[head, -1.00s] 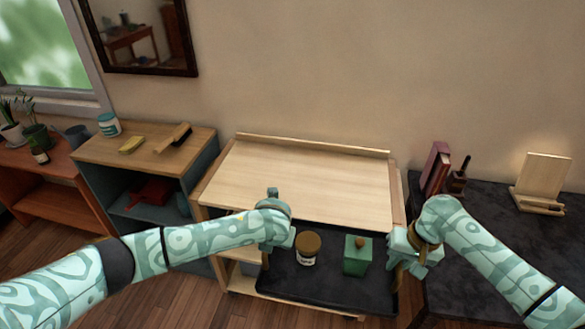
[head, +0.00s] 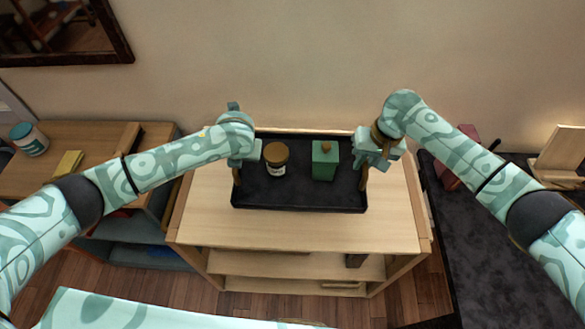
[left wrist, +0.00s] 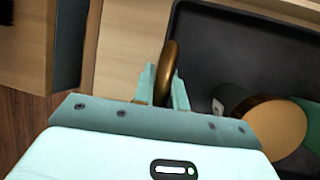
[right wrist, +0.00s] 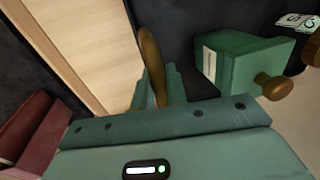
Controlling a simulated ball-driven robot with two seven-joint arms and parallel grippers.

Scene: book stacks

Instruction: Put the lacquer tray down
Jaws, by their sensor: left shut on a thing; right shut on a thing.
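The black lacquer tray (head: 300,194) is over the light wooden top of the shelf unit (head: 300,232), toward its back edge. I cannot tell whether it touches the top. A jar with a brown lid (head: 276,160) and a green box with a knob (head: 325,160) stand in it. My left gripper (head: 237,172) is shut on the tray's left handle, a brass-brown loop seen in the left wrist view (left wrist: 168,70). My right gripper (head: 364,172) is shut on the right handle, which shows in the right wrist view (right wrist: 152,65).
A lower cabinet at the left holds a teal-lidded jar (head: 29,139) and a yellow block (head: 68,164). A dark table (head: 480,235) at the right bears a wooden stand (head: 562,155) and red books (head: 452,175). The front of the wooden top is clear.

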